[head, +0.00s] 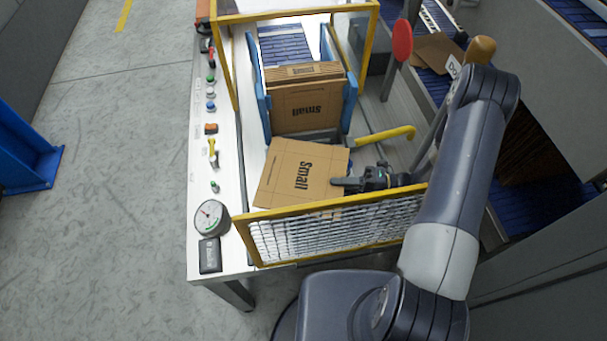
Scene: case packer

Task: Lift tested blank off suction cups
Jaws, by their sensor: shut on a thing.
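The cardboard blank (290,172), printed "Small", lies tilted in the near part of the machine, just in front of the magazine. My gripper (345,184) is shut on its right edge. A small bit of blue shows at the blank's right edge near the gripper; I cannot tell whether it is a suction cup. The suction cups are otherwise hidden, so contact between them and the blank cannot be seen.
More "Small" blanks (306,103) stand between blue magazine guides (352,100). A yellow mesh guard (335,232) stands close in front of the held blank. A yellow handle (388,136) and a red disc (402,40) are to the right. Buttons and a gauge (211,218) line the left panel.

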